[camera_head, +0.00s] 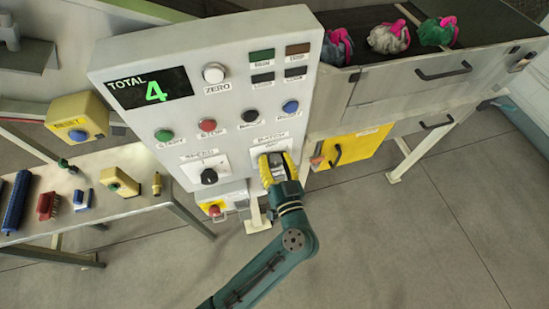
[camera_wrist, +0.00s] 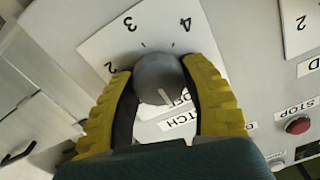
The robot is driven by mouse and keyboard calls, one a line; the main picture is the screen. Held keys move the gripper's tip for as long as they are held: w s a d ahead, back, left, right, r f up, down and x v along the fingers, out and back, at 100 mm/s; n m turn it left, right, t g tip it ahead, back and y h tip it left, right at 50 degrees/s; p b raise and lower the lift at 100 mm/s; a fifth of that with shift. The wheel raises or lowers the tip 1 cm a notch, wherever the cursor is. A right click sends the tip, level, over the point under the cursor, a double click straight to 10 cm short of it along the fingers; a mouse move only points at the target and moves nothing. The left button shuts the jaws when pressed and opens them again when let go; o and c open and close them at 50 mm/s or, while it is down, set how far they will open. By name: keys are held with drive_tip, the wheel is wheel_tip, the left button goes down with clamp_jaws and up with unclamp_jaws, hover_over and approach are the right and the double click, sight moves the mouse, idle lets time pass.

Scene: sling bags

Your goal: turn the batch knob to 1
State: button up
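The batch knob (camera_wrist: 157,78) is a round grey knob on a white dial plate. Its white pointer line points down in the wrist view, towards the OFF mark (camera_wrist: 180,101). Marks 2, 3 and 4 show around the dial; the mark 1 is not visible. My gripper (camera_wrist: 158,70) has its yellow fingers on either side of the knob, very close to its edges. I cannot tell whether both fingers press on it. In the head view my gripper (camera_head: 272,168) is at the panel's lower right, hiding the knob there.
The control panel (camera_head: 225,90) has a display reading TOTAL 4. A black knob (camera_head: 209,176) is left of my gripper, with a red stop button (camera_head: 207,125) above. A yellow box (camera_head: 350,148) is at right. Sling bags (camera_head: 388,37) lie on the dark belt.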

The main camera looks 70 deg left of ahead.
drive_tip(key=c, duration=0.5)
drive_tip(key=shift+m, duration=0.3)
drive_tip(key=shift+c, duration=0.2)
drive_tip(key=m+p, duration=0.1)
drive_tip(key=m, duration=0.4)
drive_tip(key=shift+w+m, duration=0.1)
drive_tip(key=shift+m, duration=0.2)
drive_tip(key=m+p, duration=0.1)
drive_tip(key=m, duration=0.2)
drive_tip(key=shift+p, duration=0.35)
drive_tip(key=shift+w+f+m+p, duration=0.15)
drive_tip(key=shift+m+p, duration=0.3)
drive_tip(key=shift+m, duration=0.75)
drive_tip(key=shift+f, duration=0.1)
drive_tip(key=o, duration=1.2)
